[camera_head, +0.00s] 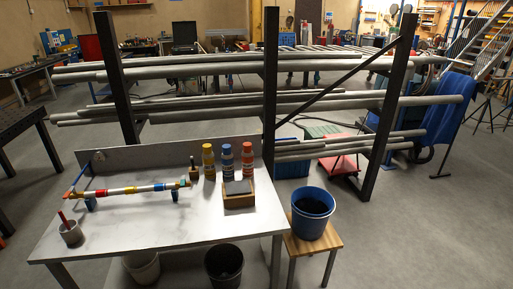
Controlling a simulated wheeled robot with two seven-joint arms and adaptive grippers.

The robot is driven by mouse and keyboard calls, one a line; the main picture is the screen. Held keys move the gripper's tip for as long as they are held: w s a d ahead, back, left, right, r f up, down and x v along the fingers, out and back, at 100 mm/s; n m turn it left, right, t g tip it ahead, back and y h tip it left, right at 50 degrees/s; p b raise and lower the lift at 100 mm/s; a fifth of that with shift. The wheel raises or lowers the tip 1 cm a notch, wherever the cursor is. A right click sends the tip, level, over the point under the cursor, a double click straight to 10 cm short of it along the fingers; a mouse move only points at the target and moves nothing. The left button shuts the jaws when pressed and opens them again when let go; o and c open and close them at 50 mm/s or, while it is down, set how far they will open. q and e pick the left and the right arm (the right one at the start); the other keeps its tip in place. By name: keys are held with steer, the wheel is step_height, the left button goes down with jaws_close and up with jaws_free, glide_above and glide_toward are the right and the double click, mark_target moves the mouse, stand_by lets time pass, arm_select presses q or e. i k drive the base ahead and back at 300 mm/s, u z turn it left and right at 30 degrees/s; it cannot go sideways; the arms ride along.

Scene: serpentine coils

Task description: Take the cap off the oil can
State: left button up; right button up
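Neither of my grippers is in view.
A striped bar on supports (132,189) lies across the white table (150,232). A blue bucket (311,213) stands on a stool. The table's front middle is clear.

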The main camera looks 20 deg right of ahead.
mark_target(207, 146)
steer(key=z, duration=0.15)
steer(key=i, duration=1.2)
steer(key=u, duration=0.9)
